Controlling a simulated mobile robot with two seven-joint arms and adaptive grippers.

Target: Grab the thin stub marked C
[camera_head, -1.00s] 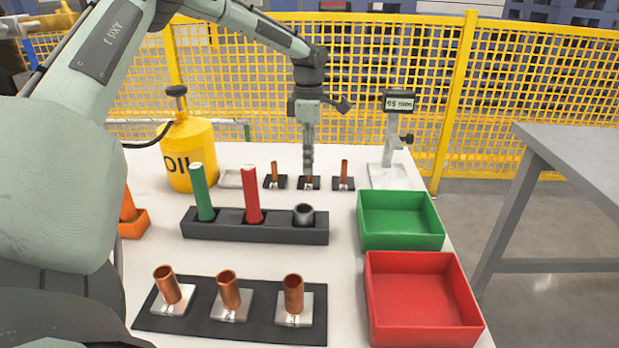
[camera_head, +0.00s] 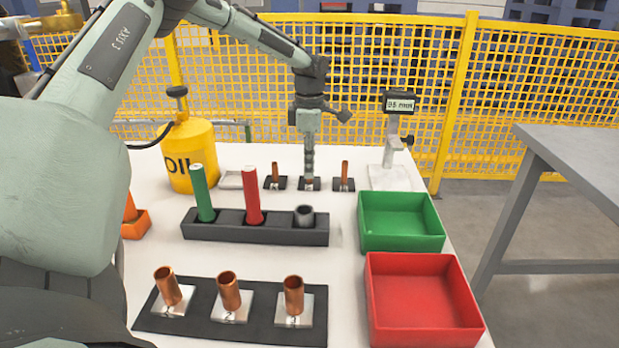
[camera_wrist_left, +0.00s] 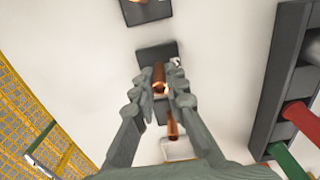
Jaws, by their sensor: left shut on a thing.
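Three thin copper stubs stand on small black bases at the back of the white table: a left one (camera_head: 274,171), a middle one (camera_head: 310,183) and a right one (camera_head: 344,170). Their letters are too small to read. My left gripper (camera_head: 309,175) points down at the middle base and is shut on the middle stub. In the left wrist view this copper stub (camera_wrist_left: 159,75) sits between the fingertips of my left gripper (camera_wrist_left: 160,88), over its dark base. Another stub (camera_wrist_left: 173,125) shows below it, apart from the fingers. My right gripper is out of view.
A black rack (camera_head: 265,232) with a green tube, a red tube and a grey ring stands in front. Wider copper tubes (camera_head: 229,291) stand nearer. Green (camera_head: 400,243) and red (camera_head: 425,334) bins are at right. A gauge stand (camera_head: 398,104) and yellow oil can (camera_head: 190,150) flank the stubs.

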